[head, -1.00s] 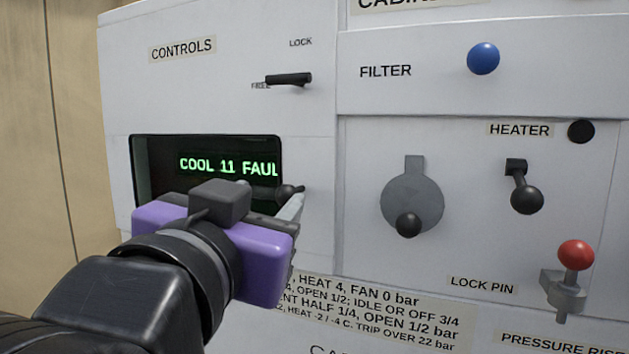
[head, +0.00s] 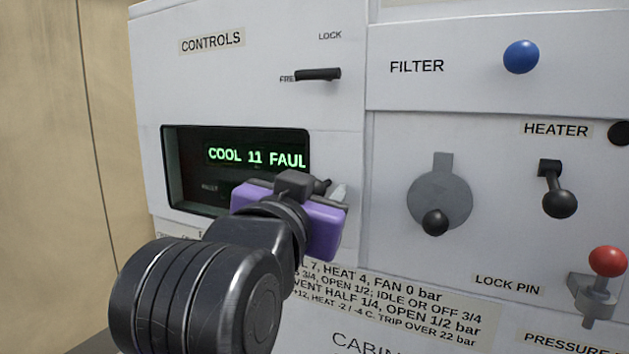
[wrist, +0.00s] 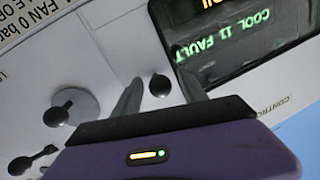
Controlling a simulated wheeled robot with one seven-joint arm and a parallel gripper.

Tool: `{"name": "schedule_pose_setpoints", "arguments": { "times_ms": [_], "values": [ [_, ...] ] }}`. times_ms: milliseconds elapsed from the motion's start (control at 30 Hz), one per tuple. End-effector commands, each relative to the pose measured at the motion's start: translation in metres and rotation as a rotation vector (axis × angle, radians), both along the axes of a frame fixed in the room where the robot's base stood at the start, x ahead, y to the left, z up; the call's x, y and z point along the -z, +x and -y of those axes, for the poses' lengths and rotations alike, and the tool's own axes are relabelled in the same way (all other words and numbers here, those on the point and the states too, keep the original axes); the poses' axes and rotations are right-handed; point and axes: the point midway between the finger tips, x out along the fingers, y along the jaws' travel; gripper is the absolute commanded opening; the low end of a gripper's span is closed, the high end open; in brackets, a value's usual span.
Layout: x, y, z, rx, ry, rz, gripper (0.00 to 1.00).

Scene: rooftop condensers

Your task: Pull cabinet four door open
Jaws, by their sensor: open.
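My gripper (head: 336,193) is at the right edge of the dark display window (head: 187,180) on the white cabinet front. In the wrist view my gripper (wrist: 159,78) is open, with its two grey fingers on either side of a small round black knob (wrist: 160,86). I cannot tell whether the fingers touch the knob. In the head view the knob (head: 323,185) is mostly hidden behind my gripper. No cabinet number is readable, so I cannot tell which door is cabinet four.
To the right are a grey disc with a knob (head: 440,195), the heater lever (head: 558,200), a red-topped lock pin (head: 606,263) and a blue filter knob (head: 520,57). A tan wall (head: 50,150) is at left.

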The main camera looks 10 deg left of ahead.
Motion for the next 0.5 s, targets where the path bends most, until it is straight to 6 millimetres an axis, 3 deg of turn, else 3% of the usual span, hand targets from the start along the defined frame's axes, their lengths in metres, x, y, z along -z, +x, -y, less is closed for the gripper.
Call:
{"name": "schedule_pose_setpoints", "arguments": {
  "times_ms": [100,367,500],
  "values": [
    [-0.0001,-0.0002,0.0001,0.0,0.0,0.0,0.5],
    [-0.0002,-0.0004,0.0002,0.0,0.0,0.001,0.0],
    [-0.0001,-0.0005,0.0004,0.001,0.0,0.001,0.0]
  ]
}}
